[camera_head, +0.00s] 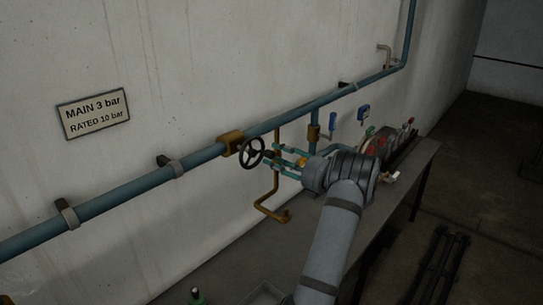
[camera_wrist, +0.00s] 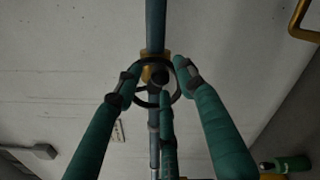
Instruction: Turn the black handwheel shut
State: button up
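The black handwheel (camera_head: 251,153) is mounted on a brass valve body (camera_head: 232,141) on the blue wall pipe (camera_head: 110,201). In the wrist view the handwheel (camera_wrist: 158,75) is near the picture's middle, face on. My gripper (camera_head: 273,159) points at it from the right in the head view. In the wrist view my gripper (camera_wrist: 158,84) has three teal fingers spread apart, their dark tips overlapping the wheel's rim at left, right and bottom. The tips look close to the rim; I cannot tell whether they touch it. Nothing is seen clamped between them.
A sign (camera_head: 93,114) on the wall reads "MAIN 3 bar, RATED 10 bar". A bent brass pipe (camera_head: 268,211) hangs below the fingers. A long grey bench (camera_head: 395,205) stands along the wall, with red and green items at its far end. A green bottle (camera_head: 197,297) is at the bottom.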

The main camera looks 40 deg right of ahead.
aim_at(274, 156)
jog(key=s+d, duration=0.1)
jog(key=s, duration=0.8)
jog(key=shift+d, duration=0.2)
jog(key=w, duration=0.4)
jog(key=w+a, duration=0.1)
jog(key=w, duration=0.7)
jog(key=shift+a, duration=0.4)
jog(key=shift+s, duration=0.15)
